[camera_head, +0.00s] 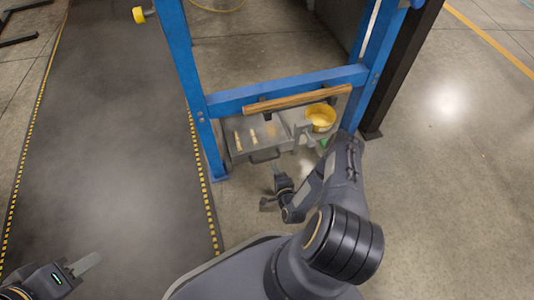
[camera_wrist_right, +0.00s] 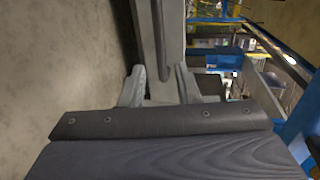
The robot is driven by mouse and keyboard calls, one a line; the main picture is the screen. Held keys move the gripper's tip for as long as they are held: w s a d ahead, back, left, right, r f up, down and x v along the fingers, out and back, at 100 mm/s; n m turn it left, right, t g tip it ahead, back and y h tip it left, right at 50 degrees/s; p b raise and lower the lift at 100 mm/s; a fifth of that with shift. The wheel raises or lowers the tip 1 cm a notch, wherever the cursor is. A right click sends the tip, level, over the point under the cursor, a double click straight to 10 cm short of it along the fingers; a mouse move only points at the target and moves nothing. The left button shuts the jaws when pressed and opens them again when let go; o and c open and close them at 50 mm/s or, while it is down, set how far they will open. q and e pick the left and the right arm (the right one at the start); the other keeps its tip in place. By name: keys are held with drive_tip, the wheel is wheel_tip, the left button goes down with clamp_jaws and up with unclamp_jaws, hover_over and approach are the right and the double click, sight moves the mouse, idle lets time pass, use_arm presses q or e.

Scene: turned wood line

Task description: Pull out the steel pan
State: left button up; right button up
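The steel pan (camera_head: 240,154) is a shallow grey tray low under the blue frame, with a dark handle (camera_head: 265,156) on its near side. Several pale turned wood pieces (camera_head: 254,137) lie in it. My right gripper (camera_head: 272,187) is just in front of the pan, apart from the handle in the head view. Its two fingers (camera_wrist_right: 160,88) stand apart in the right wrist view. A grey upright surface (camera_wrist_right: 158,30) with a dark strip, probably the pan's front, shows beyond them.
A blue frame (camera_head: 285,90) with two legs stands over the pan, and a wooden bar (camera_head: 297,99) lies along its beam. A yellow pot (camera_head: 320,118) is right of the pan. A dark mat (camera_head: 120,130) with yellow-marked edges lies left.

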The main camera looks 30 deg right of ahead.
sight(270, 158)
drive_tip(key=b+x, duration=0.2)
drive_tip(key=x, duration=0.5)
drive_tip(key=shift+w+b, duration=0.2)
drive_tip(key=shift+b, duration=0.2)
clamp_jaws()
